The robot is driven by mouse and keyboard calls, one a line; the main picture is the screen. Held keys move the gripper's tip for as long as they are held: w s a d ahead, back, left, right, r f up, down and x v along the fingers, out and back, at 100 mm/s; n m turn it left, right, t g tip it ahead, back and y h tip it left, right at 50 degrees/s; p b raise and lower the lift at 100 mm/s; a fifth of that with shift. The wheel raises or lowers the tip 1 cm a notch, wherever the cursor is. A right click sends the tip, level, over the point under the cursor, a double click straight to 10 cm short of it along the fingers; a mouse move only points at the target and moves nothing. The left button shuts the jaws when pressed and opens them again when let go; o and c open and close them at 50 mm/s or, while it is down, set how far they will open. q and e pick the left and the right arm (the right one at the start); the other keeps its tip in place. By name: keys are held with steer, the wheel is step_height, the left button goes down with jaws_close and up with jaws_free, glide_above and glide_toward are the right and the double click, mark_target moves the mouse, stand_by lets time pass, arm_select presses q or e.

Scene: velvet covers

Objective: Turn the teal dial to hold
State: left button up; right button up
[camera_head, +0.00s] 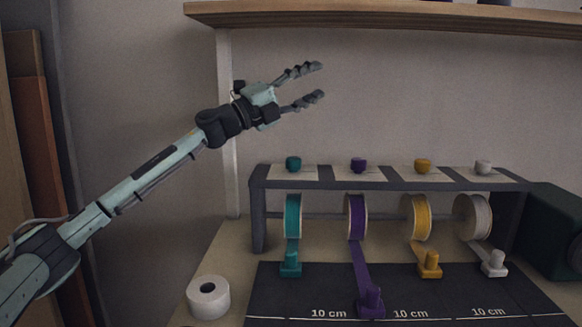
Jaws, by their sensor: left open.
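The teal dial (293,163) is a small round knob on a pale plate on top of the dark rack (262,182), at its left end. Any marks on its plate, including hold, are too small to read. Below it hangs a teal ribbon spool (293,217), with its ribbon running down to a teal clip (290,264). My left gripper (322,81) is open and empty, above the teal dial and apart from it. Its fingers point right. My right gripper is not in view.
Purple (359,165), yellow (423,166) and white (482,167) dials stand along the same rack. A wooden shelf (400,17) is overhead. A white roll (208,297) stands at lower left, and a dark green box (556,230) at right. The black mat (275,292) lies in front.

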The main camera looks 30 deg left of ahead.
arm_select(q)
steer(key=s+d+f+n+t+y, duration=0.1)
steer(key=s+f+n+t+y, duration=0.3)
steer(key=n, duration=0.7)
steer(key=n+g+y, duration=0.4)
steer(key=n+y, duration=0.8)
steer(key=n, duration=0.8)
glide_toward(291, 165)
steer(key=x, duration=0.3)
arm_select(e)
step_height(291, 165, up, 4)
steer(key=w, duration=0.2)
arm_select(q)
steer(key=p+x, duration=0.1)
steer(key=x, duration=0.6)
steer(key=shift+w, duration=0.1)
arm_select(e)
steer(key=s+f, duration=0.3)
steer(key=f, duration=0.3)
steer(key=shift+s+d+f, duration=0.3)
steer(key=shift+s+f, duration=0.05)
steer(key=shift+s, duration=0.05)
arm_select(q)
steer(key=shift+c, duration=0.4)
steer(key=c, duration=1)
jaws_close()
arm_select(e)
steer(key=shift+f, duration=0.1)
